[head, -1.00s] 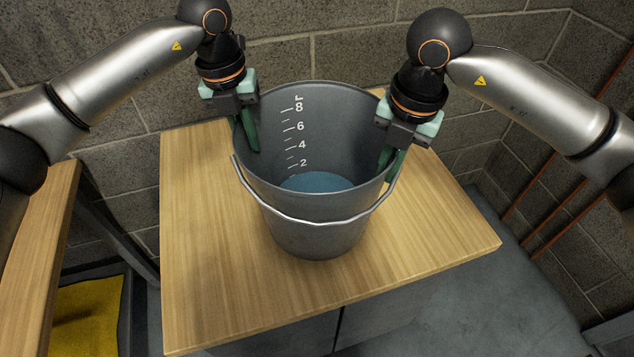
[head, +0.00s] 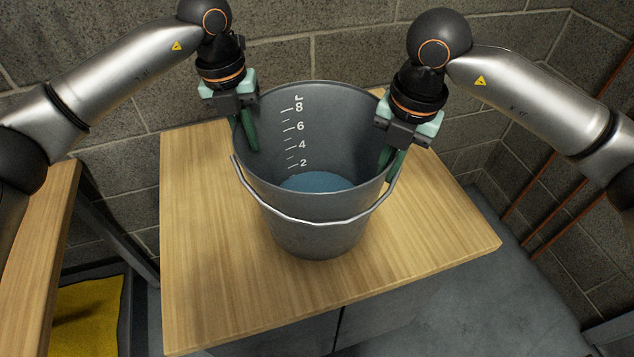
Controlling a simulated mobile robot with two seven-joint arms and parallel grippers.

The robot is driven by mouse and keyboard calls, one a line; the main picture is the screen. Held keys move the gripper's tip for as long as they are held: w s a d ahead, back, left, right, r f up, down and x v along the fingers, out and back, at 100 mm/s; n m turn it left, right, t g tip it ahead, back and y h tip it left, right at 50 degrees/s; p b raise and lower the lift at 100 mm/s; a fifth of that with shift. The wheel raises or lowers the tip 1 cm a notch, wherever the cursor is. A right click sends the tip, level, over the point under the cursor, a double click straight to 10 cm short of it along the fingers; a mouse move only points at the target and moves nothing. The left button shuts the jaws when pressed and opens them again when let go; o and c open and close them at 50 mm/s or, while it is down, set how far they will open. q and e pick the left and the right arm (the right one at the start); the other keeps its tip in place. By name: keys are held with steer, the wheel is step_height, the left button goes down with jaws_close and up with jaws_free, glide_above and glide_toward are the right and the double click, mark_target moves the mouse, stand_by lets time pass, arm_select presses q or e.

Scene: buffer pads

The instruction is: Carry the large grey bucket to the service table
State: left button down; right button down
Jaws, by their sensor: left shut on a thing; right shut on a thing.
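The large grey bucket (head: 318,237) is upright on or just above a wooden table (head: 205,290); I cannot tell if its base touches. It has a litre scale inside, blue liquid (head: 316,182) at the bottom and a metal handle hanging down at the front. My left gripper (head: 248,135) is shut on the left side of the bucket's rim, one finger inside. My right gripper (head: 392,160) is shut on the right side of the rim. The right fingers are partly hidden by the bucket wall. I cannot tell which table is the service table.
Another wooden top (head: 45,255) is at the left, across a gap. A yellow mat (head: 88,315) lies low in that gap. A block wall (head: 345,50) stands close behind the table. Copper pipes (head: 560,205) run along the right wall. The tabletop around the bucket is clear.

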arm_select(q)
steer(key=shift+w+r, duration=0.1)
steer(key=shift+r, duration=0.1)
arm_select(e)
steer(key=shift+w+r, duration=0.1)
steer(key=shift+r, duration=0.1)
